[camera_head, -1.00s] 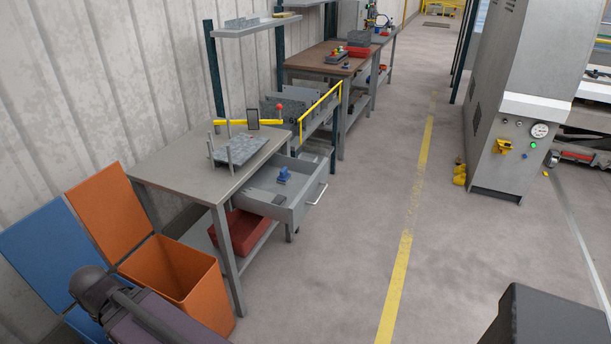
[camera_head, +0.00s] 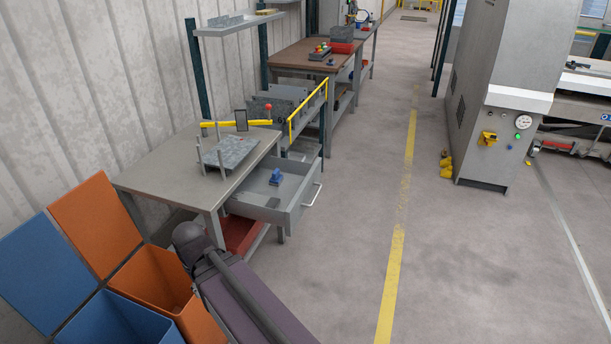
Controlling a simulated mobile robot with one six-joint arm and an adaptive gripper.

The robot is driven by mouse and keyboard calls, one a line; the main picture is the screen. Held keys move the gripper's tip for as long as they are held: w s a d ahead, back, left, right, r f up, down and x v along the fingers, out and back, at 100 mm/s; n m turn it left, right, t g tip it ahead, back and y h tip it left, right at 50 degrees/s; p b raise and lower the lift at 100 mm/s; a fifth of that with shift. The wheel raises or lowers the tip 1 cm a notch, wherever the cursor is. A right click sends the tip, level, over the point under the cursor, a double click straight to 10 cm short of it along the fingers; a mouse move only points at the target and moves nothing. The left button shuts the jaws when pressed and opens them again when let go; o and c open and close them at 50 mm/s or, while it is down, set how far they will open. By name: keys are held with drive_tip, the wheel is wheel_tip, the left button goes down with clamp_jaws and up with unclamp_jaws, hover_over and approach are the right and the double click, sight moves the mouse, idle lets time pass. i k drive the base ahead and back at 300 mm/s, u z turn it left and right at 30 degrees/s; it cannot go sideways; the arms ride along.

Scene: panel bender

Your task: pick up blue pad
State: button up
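A small blue object (camera_head: 276,177), probably the blue pad, sits in the open drawer (camera_head: 258,207) of the near grey workbench. It has a raised knob-like part; its exact shape is too small to tell. My arm's dark, purplish link shows at the bottom, left of centre, in front of the bench and bins. My gripper is not visible.
The bench top (camera_head: 165,172) holds a grey plate with upright posts (camera_head: 230,152). Orange (camera_head: 160,280) and blue (camera_head: 110,322) open-lidded bins stand at lower left. A red box (camera_head: 240,236) is under the bench. The floor right of the drawer is clear; a machine cabinet (camera_head: 505,90) stands right.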

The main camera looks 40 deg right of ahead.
sight(276, 179)
drive_tip(key=z, duration=0.95)
drive_tip(key=k, duration=1)
drive_tip(key=i, duration=0.85)
